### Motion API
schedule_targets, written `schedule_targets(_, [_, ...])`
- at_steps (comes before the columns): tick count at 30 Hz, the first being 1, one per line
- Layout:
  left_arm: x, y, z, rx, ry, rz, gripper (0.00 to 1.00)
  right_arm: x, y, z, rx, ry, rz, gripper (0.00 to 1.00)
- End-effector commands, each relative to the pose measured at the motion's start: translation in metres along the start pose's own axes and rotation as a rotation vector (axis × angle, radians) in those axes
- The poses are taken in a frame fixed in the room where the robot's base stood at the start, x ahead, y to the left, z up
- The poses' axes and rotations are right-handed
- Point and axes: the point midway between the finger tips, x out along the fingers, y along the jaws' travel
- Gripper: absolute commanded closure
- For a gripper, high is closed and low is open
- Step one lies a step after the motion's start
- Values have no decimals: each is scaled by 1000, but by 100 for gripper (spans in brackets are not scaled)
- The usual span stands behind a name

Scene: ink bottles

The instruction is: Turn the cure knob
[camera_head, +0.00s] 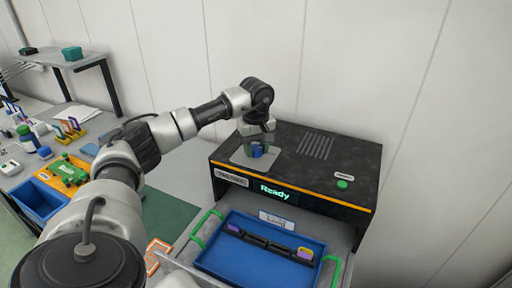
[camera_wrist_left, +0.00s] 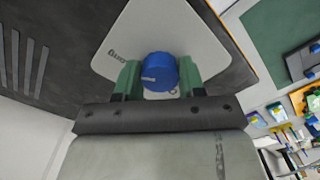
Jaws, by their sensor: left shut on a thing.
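The cure knob (camera_head: 257,150) is a blue round knob on a light plate (camera_head: 240,158) on top of the black machine (camera_head: 290,150). My left gripper (camera_head: 258,148) comes down over it from above. In the left wrist view the blue knob (camera_wrist_left: 159,72) sits between the two green fingers of my left gripper (camera_wrist_left: 158,80), which are shut on its sides. A pale mark shows on the knob's face. The plate (camera_wrist_left: 190,30) has dark lettering, partly hidden by the gripper. My right gripper is not in view.
The machine's front display (camera_head: 274,192) reads "Ready", and a green button (camera_head: 342,184) is on its top right. A blue tray (camera_head: 240,263) with green handles stands in front. A workbench with bottles and a blue bin (camera_head: 40,199) is at left.

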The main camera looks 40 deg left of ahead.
Motion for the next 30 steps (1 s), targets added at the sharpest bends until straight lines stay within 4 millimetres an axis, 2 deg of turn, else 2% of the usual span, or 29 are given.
schedule_targets(5, [-4,1,-2,-1,5,8,84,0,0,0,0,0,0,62])
schedule_targets(6, [-4,1,-2,-1,5,8,54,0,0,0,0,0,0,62])
schedule_targets(10, [-2,0,-1,-1,4,6,35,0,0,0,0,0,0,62])
schedule_targets(20, [-4,1,0,-1,2,3,35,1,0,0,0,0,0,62])
schedule_targets(23, [-15,1,-1,-1,3,7,35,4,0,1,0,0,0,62])
schedule_targets(30, [-63,1,-1,-1,4,9,35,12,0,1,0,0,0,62])
